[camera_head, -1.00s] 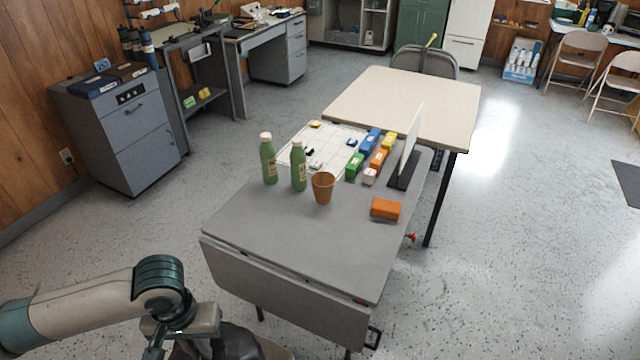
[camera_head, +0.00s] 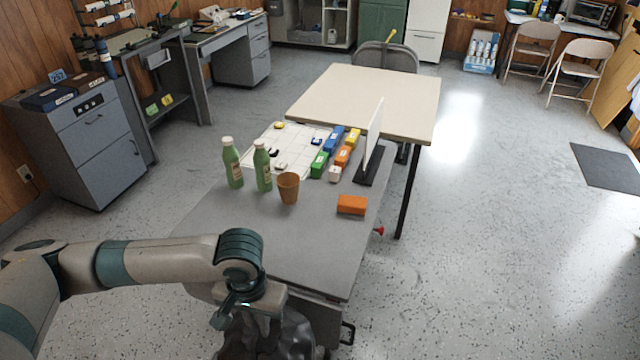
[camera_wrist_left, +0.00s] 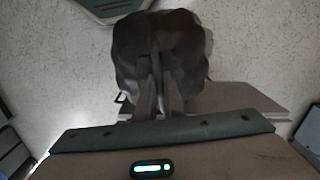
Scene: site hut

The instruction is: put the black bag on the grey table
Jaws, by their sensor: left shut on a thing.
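The black bag (camera_head: 266,334) hangs below my left gripper (camera_head: 262,308) at the near edge of the grey table (camera_head: 300,240). In the left wrist view the bag (camera_wrist_left: 160,45) is a dark crumpled bulk, and my left gripper's fingers (camera_wrist_left: 160,98) are closed on its gathered top. In the head view the bag's lower part is cut off by the picture edge, and the fingertips are mostly hidden by the wrist. The grey table's near part is clear. My right gripper is not in view.
On the table stand two green bottles (camera_head: 263,166), a brown cup (camera_head: 288,188), an orange block (camera_head: 351,205), several coloured boxes (camera_head: 335,140), a white sheet (camera_head: 290,148) and an upright white panel (camera_head: 374,138). A cream table (camera_head: 365,95) adjoins behind.

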